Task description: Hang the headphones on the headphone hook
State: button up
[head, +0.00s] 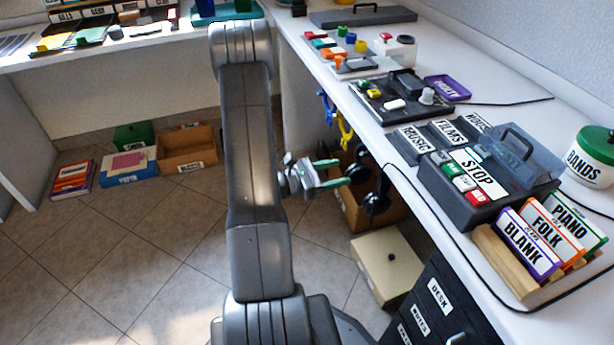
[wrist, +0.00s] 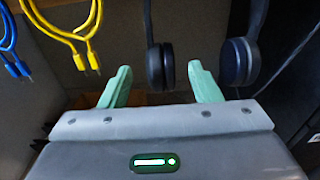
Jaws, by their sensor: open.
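The black headphones (head: 377,203) hang below the desk's front edge, earcups down. In the wrist view, one earcup (wrist: 160,66) and its arm appear between my two green fingers, and the other earcup (wrist: 240,61) is to the right of the right finger. The headband is out of the wrist view and hidden by the desk in the head view. My gripper (head: 343,172) is open beside the earcups, under the desk edge. The fingers show no grip, and I cannot tell whether they touch the earcup. The headphone hook cannot be made out in either view.
Yellow (head: 345,130) and blue (head: 327,108) cables hang left of the headphones. The desk top (head: 400,165) overhangs my gripper. A cream box (head: 386,262) and black drawers (head: 437,300) stand below.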

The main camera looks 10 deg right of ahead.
aim_at(350, 171)
jog(key=a+p, duration=0.1)
jog(key=a, duration=0.7)
jog(key=shift+s+a+r+p, duration=0.2)
jog(key=shift+s+a+p, duration=0.15)
jog(key=shift+w+d+f+b, duration=0.15)
jog(key=shift+d+b, duration=0.35)
jog(key=shift+d, duration=1.8)
jog(key=shift+w+d+f+b, duration=0.15)
jog(key=shift+d+b, duration=0.4)
jog(key=shift+d, duration=1.75)
jog(key=shift+w+d+b, duration=0.2)
jog(key=shift+d+b, duration=0.3)
jog(key=shift+d, duration=1.8)
jog(key=shift+a, duration=0.15)
jog(key=a+p, duration=0.3)
jog(key=a, duration=1)
jog(key=d+b, duration=0.3)
jog(key=d, duration=1)
jog(key=shift+d+f, duration=0.1)
jog(key=shift+d, duration=0.05)
jog(key=a+r, duration=0.1)
jog(key=a, duration=0.9)
jog(key=shift+s+a+r+p, duration=0.15)
jog(key=shift+s+r+p, duration=0.2)
jog(key=shift+p, duration=0.1)
